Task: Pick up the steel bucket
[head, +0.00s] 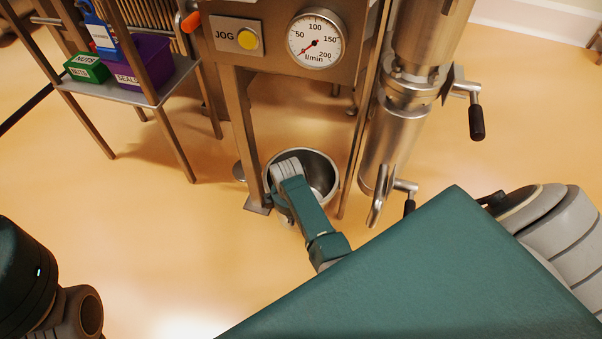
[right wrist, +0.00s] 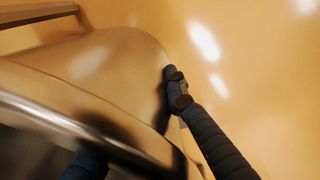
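The steel bucket (head: 325,165) stands on the floor below the machine, with its round open top facing up. My right arm reaches down over it in the head view and covers its left and front parts. In the right wrist view the bucket's shiny rim (right wrist: 75,125) and outer wall (right wrist: 115,60) are close up. My right gripper (right wrist: 132,122) straddles the rim: one ribbed finger is outside the wall, and the other, dark and partly cut off, is on the inner side. A gap shows between the fingers, so it looks open. My left gripper is not in view.
The machine's legs (head: 243,130) stand close around the bucket, and a steel pipe with lever handles (head: 385,150) hangs to its right. A shelf (head: 130,92) at the left holds a green box (head: 88,69) and a purple bin (head: 150,62). The floor left of the bucket is clear.

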